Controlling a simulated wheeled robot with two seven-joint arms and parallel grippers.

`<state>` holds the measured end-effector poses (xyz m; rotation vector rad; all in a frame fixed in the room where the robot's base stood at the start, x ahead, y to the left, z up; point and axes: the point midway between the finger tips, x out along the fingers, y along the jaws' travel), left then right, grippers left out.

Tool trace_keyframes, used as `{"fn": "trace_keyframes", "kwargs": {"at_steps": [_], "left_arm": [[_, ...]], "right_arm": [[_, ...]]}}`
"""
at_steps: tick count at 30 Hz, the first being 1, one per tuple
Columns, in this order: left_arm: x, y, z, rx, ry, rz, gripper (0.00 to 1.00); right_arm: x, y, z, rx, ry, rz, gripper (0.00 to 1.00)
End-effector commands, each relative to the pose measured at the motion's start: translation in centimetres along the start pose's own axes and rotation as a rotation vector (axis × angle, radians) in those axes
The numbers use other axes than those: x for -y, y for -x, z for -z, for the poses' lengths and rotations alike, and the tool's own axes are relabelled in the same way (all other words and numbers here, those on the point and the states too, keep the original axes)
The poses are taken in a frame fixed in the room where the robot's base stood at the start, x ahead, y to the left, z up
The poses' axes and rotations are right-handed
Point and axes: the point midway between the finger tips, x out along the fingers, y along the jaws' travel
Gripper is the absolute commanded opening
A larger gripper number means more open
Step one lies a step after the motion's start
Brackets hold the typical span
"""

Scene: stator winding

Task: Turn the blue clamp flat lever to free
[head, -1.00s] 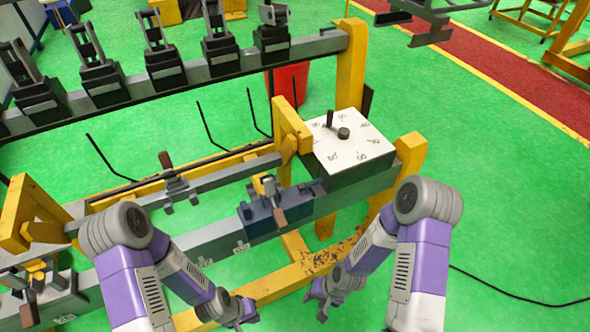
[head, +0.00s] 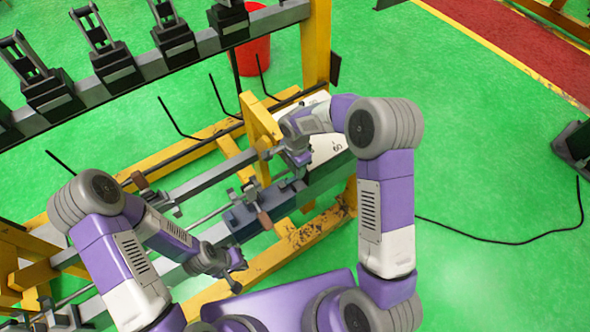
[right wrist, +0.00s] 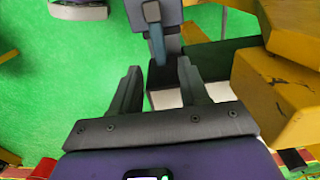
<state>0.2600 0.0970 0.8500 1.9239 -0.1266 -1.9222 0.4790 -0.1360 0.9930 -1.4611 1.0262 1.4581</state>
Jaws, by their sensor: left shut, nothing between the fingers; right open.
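The blue clamp (head: 243,224) sits on the grey rail below the middle of the head view. A brown-tipped lever (head: 265,218) shows at its right side. In the right wrist view a flat blue-grey lever (right wrist: 157,47) stands out from a dark block, in line with the gap between the fingers. I cannot tell whether it touches a finger. My right gripper (head: 301,164) is above and right of the clamp, and its fingers (right wrist: 158,78) are open in the right wrist view. My left gripper (head: 238,272) is shut and empty, below the clamp in the head view.
A white-topped dial box (head: 328,148) stands at the rail's right end, partly hidden by my right arm. Yellow frame posts (head: 317,45) and beams surround the rails. A second rail with a brown-handled clamp (head: 140,180) runs behind.

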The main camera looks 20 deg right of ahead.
Motion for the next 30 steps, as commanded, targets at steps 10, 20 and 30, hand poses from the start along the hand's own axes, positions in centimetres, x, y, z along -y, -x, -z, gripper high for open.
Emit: {"fn": "trace_keyframes", "kwargs": {"at_steps": [10,20,30], "left_arm": [[-0.1,0.1,0.0,0.0,0.0,0.0,0.0],[-0.1,0.2,0.0,0.0,0.0,0.0,0.0],[-0.1,0.2,0.0,0.0,0.0,0.0,0.0]], "right_arm": [[0.0,-4.4,0.0,0.001,0.003,0.0,0.45],[0.0,-4.7,0.0,0.001,0.002,0.001,0.42],[0.0,-4.6,0.0,0.001,0.002,0.001,0.0]]}}
